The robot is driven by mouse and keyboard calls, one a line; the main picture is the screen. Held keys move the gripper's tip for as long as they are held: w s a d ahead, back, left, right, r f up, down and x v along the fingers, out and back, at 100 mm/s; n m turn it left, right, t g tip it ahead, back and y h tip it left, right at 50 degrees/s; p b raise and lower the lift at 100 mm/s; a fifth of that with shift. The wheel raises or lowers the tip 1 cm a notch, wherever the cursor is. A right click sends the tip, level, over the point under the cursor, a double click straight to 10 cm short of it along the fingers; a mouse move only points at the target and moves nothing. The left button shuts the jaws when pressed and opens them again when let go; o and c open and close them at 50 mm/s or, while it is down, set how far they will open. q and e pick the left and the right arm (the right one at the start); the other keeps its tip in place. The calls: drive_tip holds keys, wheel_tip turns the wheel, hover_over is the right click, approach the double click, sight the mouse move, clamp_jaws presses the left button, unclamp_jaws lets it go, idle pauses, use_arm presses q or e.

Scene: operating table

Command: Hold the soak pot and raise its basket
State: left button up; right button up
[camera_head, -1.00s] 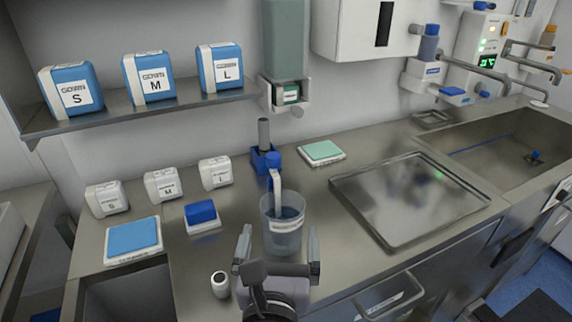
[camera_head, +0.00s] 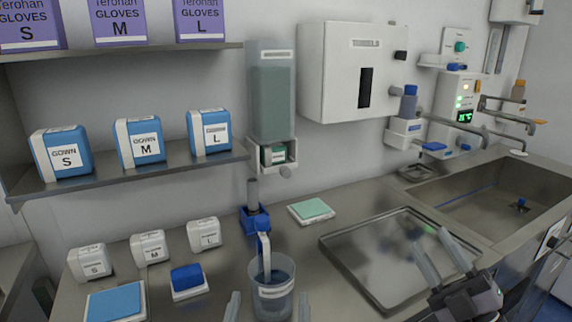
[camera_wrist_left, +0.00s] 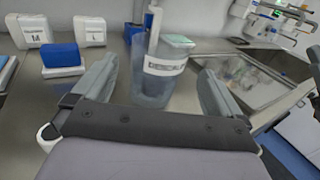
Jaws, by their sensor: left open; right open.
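The soak pot (camera_head: 271,299) is a clear labelled cup with bluish content, upright on the steel counter. A white upright strip, which looks like the basket's handle (camera_head: 266,257), rises from it with a blue top. The basket inside is hard to make out. My left gripper (camera_head: 267,308) is open, its fingertips showing at the bottom edge, one on each side of the pot. In the left wrist view the pot (camera_wrist_left: 155,80) stands ahead between the open fingers, not gripped. My right gripper (camera_head: 445,258) is open and empty above the front right of the steel tray.
A steel tray (camera_head: 392,262) lies right of the pot, with a sink (camera_head: 500,195) beyond. A blue holder (camera_head: 254,221) and a green pad (camera_head: 311,211) are behind the pot. A blue block (camera_head: 187,279) and small white packs (camera_head: 150,247) stand to the left.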

sight(273, 260)
drive_tip(key=w+a+r+n+g+y, duration=0.1)
drive_tip(key=a+r+n+g+y, duration=1)
drive_tip(key=n, duration=0.7)
drive_tip(key=w+a+f+n+g+h, duration=0.1)
drive_tip(key=a+f+n+g+h, duration=0.1)
drive_tip(key=a+n+g+h, duration=1.1)
use_arm(q)
drive_tip(key=shift+w, duration=0.55)
drive_tip(key=shift+w+d, duration=0.2)
drive_tip(key=shift+w, duration=1.35)
drive_tip(key=shift+w+d, duration=0.15)
drive_tip(key=shift+w, duration=1.35)
use_arm(e)
drive_tip(key=w+r+n+t+h, duration=0.1)
drive_tip(key=w+r+t+h, duration=0.1)
drive_tip(key=w+h, duration=0.3)
drive_tip(key=shift+w+r+t+h, duration=0.4)
drive_tip(key=shift+r+h, duration=0.1)
drive_tip(key=shift+r, duration=0.3)
